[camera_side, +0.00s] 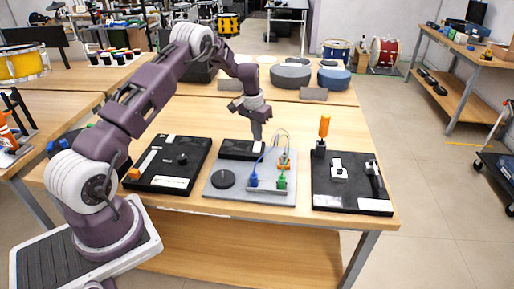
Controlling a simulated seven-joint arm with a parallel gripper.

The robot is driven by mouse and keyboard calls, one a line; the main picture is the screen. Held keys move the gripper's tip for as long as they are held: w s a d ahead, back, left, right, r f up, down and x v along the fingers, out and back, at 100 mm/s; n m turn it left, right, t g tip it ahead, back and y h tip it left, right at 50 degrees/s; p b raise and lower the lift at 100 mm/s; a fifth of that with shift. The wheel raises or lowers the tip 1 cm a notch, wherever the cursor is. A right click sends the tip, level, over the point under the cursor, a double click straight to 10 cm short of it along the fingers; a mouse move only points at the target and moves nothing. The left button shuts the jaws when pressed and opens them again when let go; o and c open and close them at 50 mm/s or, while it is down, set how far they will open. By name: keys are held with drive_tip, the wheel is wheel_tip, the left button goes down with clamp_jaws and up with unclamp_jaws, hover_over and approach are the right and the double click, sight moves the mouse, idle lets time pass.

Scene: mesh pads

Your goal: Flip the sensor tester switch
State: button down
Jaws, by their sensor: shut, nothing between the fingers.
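My gripper (257,136) is shut and empty, pointing down just above the right end of a low black box (236,149). A small white part (258,148) sits at that end of the box, right below my fingertips; it may be the switch. I cannot tell whether the fingertips touch it or which way it is set. The box is at the back of a grey board (236,196), which also carries a black disc (223,179), a blue plug (253,180), a green plug (282,182) and looping cables. No label reading sensor tester is legible.
A black panel (160,183) with a knob lies left of the grey board. Another black panel (330,201) lies right of it, with an upright orange-handled tool (324,128) at its back corner. Round drum pads (290,76) stand on a table behind. Bare wood (345,135) shows at the back right.

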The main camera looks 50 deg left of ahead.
sight(257, 144)
drive_tip(key=shift+f, duration=0.95)
idle(0.3)
drive_tip(key=shift+r, duration=3.55)
